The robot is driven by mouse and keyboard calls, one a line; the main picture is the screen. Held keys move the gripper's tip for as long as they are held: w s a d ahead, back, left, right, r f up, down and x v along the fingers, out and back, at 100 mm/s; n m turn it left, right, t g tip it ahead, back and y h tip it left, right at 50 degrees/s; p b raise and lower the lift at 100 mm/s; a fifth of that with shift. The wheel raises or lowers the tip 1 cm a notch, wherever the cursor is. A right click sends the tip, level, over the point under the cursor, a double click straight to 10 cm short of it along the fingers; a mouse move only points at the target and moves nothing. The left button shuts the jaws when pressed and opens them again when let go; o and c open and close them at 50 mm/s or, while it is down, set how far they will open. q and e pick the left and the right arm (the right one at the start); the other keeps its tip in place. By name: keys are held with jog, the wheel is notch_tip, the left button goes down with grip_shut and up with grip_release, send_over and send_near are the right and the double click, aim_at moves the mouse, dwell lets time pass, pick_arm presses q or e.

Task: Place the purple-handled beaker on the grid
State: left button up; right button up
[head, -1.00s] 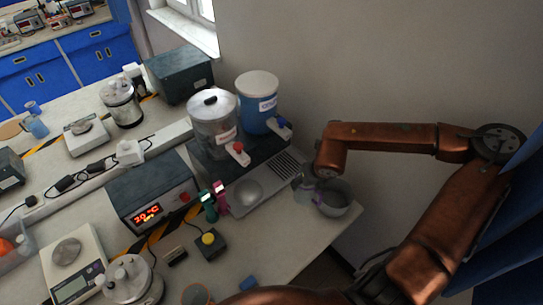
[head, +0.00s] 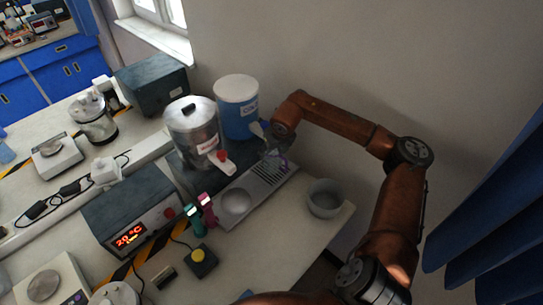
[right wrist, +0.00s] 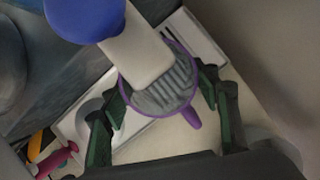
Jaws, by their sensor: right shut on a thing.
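The clear beaker with a purple rim (right wrist: 158,98) and purple handle (right wrist: 193,118) is between the green fingers of my right gripper (right wrist: 163,112) in the right wrist view. The gripper is shut on it. In the head view my right gripper (head: 273,152) and the beaker (head: 283,161) are over the back end of the slotted grid (head: 268,173). The grid's slats show through the beaker's bottom (right wrist: 168,92). I cannot tell whether the beaker touches the grid. My left gripper is not in view.
The blue drum (head: 237,105) has a white tap with a blue knob (right wrist: 85,15), close above the beaker. A steel drum (head: 192,130) with a red-knobbed tap stands left. A round steel dish (head: 236,201) and a grey pot (head: 324,198) are nearer the front.

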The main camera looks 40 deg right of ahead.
aim_at(272, 154)
jog(key=shift+w+d, duration=0.3)
jog(key=shift+w, duration=0.45)
jog(key=shift+f, duration=1.75)
jog(key=shift+f, duration=0.15)
jog(key=o, duration=1.4)
jog(key=shift+c, duration=0.2)
jog(key=shift+s+r, duration=0.1)
jog(key=shift+r, duration=0.35)
jog(key=v, duration=1.1)
jog(key=shift+s+r+p, duration=0.1)
jog(key=shift+r+p, duration=0.05)
jog(key=shift+p, duration=0.15)
